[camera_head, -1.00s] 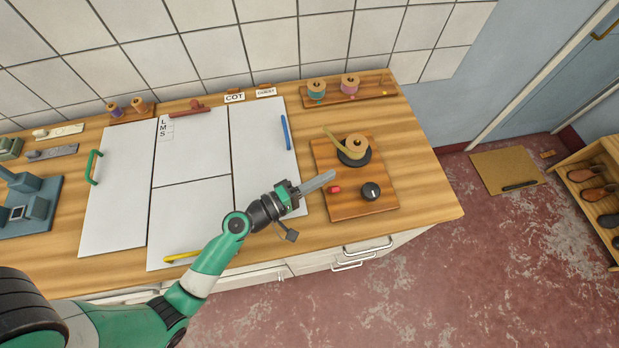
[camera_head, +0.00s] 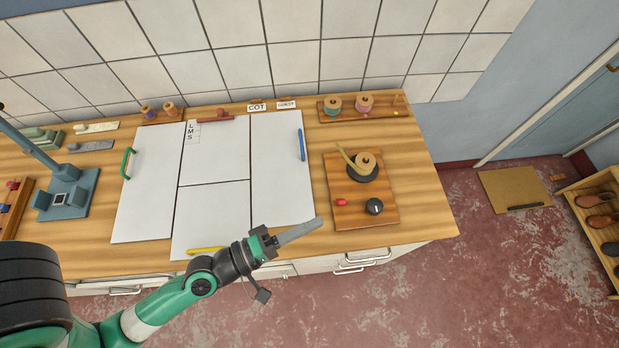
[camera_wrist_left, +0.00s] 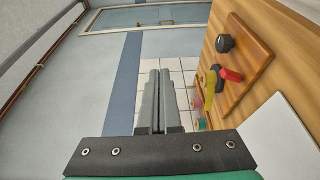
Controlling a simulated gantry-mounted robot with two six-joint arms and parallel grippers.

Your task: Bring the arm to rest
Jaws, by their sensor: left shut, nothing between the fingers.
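My left arm comes in from the lower left in the head view. Its gripper (camera_head: 302,231) is shut and empty over the front edge of the wooden counter (camera_head: 435,215), left of and nearer than the wooden control board (camera_head: 340,218). In the left wrist view the gripper's two grey fingers (camera_wrist_left: 158,100) lie together with nothing between them. The control board (camera_wrist_left: 262,60) shows at the right there, apart from the fingers. My right gripper is not in view.
White panels (camera_head: 215,210) cover the counter's middle, with green (camera_head: 127,163), blue (camera_head: 301,145) and yellow (camera_head: 205,250) handles. A blue-grey device (camera_head: 66,200) stands left. Open floor (camera_head: 450,290) lies front right.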

